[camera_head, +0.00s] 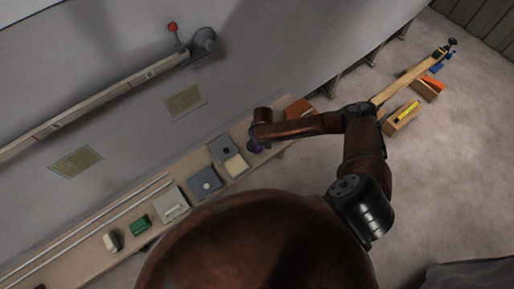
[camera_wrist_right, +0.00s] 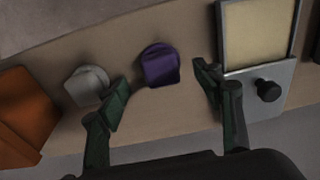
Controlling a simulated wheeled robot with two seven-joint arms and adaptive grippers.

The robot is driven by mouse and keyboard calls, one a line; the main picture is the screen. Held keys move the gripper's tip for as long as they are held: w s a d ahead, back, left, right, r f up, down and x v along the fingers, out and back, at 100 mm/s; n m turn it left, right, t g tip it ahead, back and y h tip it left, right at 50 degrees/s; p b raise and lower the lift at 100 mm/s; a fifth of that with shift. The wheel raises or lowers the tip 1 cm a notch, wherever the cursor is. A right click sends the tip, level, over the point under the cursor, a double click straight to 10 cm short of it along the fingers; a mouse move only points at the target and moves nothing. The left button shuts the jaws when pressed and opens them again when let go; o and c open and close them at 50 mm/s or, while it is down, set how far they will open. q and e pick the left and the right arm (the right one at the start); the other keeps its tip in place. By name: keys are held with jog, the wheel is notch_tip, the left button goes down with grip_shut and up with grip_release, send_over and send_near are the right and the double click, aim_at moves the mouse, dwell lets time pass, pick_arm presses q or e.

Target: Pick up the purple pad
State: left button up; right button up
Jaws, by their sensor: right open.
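The purple pad (camera_wrist_right: 160,66) lies on the wooden bench in the right wrist view, a small block with a rounded back edge. My right gripper (camera_wrist_right: 162,84) is open, its two green fingers apart on either side of the pad in the picture, with nothing between them held. In the head view the right gripper (camera_head: 254,136) is over the bench, and a bit of purple (camera_head: 258,148) shows beside it, mostly covered. My left gripper is in neither view.
In the wrist view a pale grey pad (camera_wrist_right: 87,84) lies left of the purple one, with an orange box (camera_wrist_right: 25,112) beyond. A grey tray with a cream panel (camera_wrist_right: 258,35) and dark knob (camera_wrist_right: 268,90) is on the right. A green block (camera_head: 139,222) sits farther along the bench.

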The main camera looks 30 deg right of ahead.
aim_at(257, 146)
jog(key=f, duration=0.3)
jog(key=shift+w+f, duration=0.2)
jog(key=shift+a, duration=0.1)
jog(key=c, duration=1.2)
jog(key=shift+r, duration=0.1)
jog(key=shift+c, duration=0.2)
